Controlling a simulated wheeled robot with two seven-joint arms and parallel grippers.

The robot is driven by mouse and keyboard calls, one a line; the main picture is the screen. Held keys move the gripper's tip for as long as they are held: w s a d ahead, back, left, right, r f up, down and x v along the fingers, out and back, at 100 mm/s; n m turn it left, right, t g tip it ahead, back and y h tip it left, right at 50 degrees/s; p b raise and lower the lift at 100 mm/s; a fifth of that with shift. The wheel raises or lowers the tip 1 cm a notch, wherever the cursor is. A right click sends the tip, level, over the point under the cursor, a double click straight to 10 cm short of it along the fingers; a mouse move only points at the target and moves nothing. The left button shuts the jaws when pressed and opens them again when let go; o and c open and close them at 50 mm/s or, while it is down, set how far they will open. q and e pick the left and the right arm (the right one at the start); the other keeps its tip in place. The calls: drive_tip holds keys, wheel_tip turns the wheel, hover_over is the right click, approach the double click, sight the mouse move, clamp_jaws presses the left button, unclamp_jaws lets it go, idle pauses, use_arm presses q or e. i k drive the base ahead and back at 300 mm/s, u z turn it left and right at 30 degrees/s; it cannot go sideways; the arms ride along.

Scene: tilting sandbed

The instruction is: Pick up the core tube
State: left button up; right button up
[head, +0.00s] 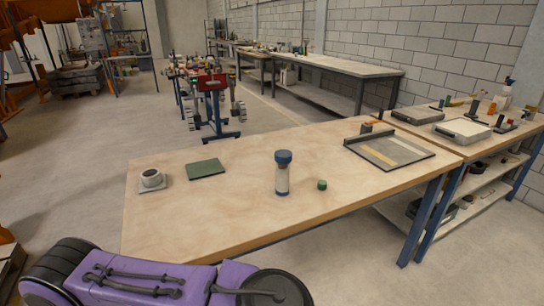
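What looks like the core tube (282,181) stands upright near the middle of the wooden table (230,216). It has a pale body and a blue top. A small green cap-like piece (321,185) lies just to its right, apart from it. Neither of my grippers shows in the head view. Nothing is seen touching the tube.
A dark green mat (205,169) lies left of the tube. A framed flat tray (377,155) lies at the right. A second bench (453,149) holding trays and tools adjoins there.

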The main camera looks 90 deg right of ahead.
sight(283, 171)
drive_tip(key=z, duration=2.7)
